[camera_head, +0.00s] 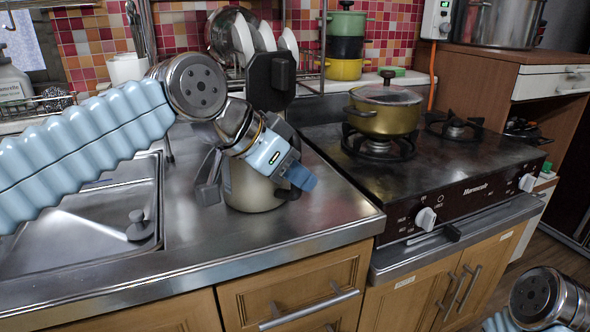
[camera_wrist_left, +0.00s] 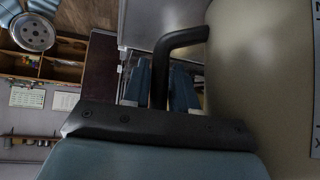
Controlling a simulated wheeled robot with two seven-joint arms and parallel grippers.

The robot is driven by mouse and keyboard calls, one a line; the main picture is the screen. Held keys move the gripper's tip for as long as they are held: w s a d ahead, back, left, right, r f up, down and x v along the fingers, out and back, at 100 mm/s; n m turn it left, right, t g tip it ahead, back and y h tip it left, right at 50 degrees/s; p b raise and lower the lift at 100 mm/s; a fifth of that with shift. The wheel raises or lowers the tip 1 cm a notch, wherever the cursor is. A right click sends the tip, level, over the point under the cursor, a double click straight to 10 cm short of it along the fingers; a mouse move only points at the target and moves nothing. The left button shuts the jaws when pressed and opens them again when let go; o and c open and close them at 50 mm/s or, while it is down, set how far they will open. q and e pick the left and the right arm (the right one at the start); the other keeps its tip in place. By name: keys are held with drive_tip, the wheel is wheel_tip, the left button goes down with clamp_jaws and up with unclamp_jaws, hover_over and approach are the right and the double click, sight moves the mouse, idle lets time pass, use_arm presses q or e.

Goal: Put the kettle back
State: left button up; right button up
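The kettle (camera_head: 252,190) is a pale cream-grey vessel on the steel counter between the sink and the stove. My left gripper (camera_head: 250,172) is right at it in the head view and covers its upper part. In the left wrist view the kettle's smooth body (camera_wrist_left: 255,80) fills the right side. Its black bent handle (camera_wrist_left: 180,38) runs down toward the dark bar of my gripper. The frames do not show clearly whether the fingers are closed on the handle. Only part of my right arm shows, at the lower right of the head view; its gripper is out of view.
The sink (camera_head: 90,225) lies left of the kettle. The stove (camera_head: 440,170) stands to the right, with a yellow-green pot (camera_head: 384,115) on its left burner; the right burner (camera_head: 453,128) is bare. A dish rack with plates (camera_head: 265,38) stands behind. The counter's front strip is clear.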

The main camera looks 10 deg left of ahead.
use_arm(q)
drive_tip(key=o, duration=0.3)
drive_tip(key=shift+o, duration=0.2)
drive_tip(key=shift+r, duration=0.1)
drive_tip(key=v, duration=1.2)
drive_tip(key=shift+p, duration=0.4)
drive_tip(key=shift+r, duration=0.1)
